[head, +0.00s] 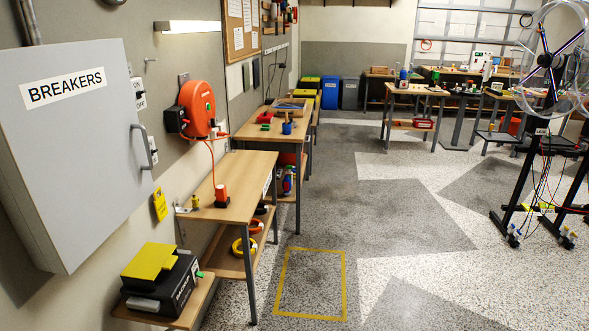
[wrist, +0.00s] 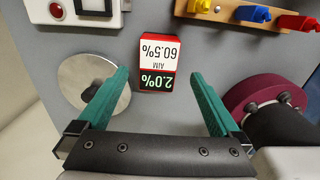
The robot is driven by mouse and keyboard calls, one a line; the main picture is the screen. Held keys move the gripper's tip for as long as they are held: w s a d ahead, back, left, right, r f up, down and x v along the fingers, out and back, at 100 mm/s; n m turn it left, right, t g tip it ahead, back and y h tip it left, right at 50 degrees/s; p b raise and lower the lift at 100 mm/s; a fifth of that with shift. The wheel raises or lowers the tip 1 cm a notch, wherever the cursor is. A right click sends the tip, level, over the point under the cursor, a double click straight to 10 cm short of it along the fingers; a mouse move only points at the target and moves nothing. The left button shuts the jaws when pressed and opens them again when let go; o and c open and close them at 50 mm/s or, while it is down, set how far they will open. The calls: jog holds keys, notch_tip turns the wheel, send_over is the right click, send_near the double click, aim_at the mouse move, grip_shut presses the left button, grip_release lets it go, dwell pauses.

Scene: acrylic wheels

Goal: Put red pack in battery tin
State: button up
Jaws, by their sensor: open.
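My gripper (wrist: 160,74) shows in the wrist view, with its two green fingers wide apart and nothing held. A small box with red edges (wrist: 157,63) appears between and beyond the fingertips; its upside-down label reads 2.0% and AIM 60.5%. I cannot tell whether it is the red pack. In the head view, a red-orange block (head: 221,193) stands on the near bench and a red item (head: 264,117) lies on the bench behind. Neither is clearly the pack. I cannot make out a battery tin in either view. My gripper does not show in the head view.
In the wrist view, a silver disc (wrist: 94,84), a maroon drum (wrist: 262,95) and a wooden strip (wrist: 240,10) with coloured pieces surround the grey surface. In the head view, a grey breaker cabinet (head: 80,170) juts at left; the taped floor square (head: 310,285) is empty.

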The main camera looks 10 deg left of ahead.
notch_tip(320, 180, down, 5)
jog(key=shift+a+f, duration=0.15)
grip_shut()
dwell(0.4)
